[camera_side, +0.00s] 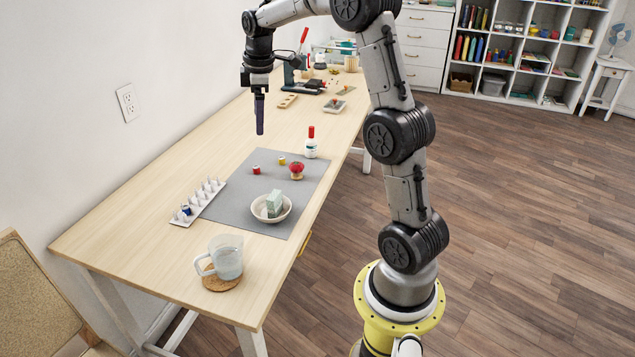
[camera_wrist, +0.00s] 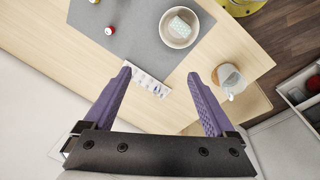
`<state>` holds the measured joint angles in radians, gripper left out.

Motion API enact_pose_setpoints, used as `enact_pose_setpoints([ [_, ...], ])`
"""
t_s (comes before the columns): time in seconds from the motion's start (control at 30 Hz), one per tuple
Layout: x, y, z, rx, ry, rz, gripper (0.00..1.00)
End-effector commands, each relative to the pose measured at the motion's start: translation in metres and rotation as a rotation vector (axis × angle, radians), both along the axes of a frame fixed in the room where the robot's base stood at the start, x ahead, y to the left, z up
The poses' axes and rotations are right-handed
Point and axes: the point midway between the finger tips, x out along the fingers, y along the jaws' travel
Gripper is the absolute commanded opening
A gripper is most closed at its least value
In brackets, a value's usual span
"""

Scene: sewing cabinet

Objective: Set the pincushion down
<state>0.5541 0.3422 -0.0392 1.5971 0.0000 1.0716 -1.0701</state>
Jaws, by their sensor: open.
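The red pincushion (camera_side: 297,169) stands upright on a small light base on the grey mat (camera_side: 232,205), behind and to the right of the bowl in the side view. Only a sliver of red at the top edge of the wrist view may be it. My gripper (camera_side: 260,131) hangs fingers-down above the table, well to the left of and higher than the pincushion in the side view.
A cream bowl (camera_side: 286,212) holds a pale green block (camera_side: 274,201). The wall lies left.

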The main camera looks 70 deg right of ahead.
Motion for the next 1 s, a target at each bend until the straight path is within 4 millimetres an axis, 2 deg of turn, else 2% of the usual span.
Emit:
enact_pose_setpoints([
  [0.03,-0.009,0.027,0.016,-0.003,-0.029,-0.021,0.90],
  [0.2,-0.048,0.102,0.046,0.013,-0.115,-0.128,0.90],
  [0.37,-0.099,0.162,0.057,0.054,-0.198,-0.226,0.90],
  [0.5,-0.148,0.202,0.053,0.108,-0.265,-0.310,0.90],
  [0.6,-0.180,0.222,0.043,0.153,-0.305,-0.366,0.90],
  [0.73,-0.212,0.237,0.027,0.205,-0.340,-0.422,0.90],
  [0.87,-0.228,0.244,0.017,0.237,-0.357,-0.458,0.90],
  [1.0,-0.233,0.246,0.014,0.249,-0.361,-0.472,0.90],
])
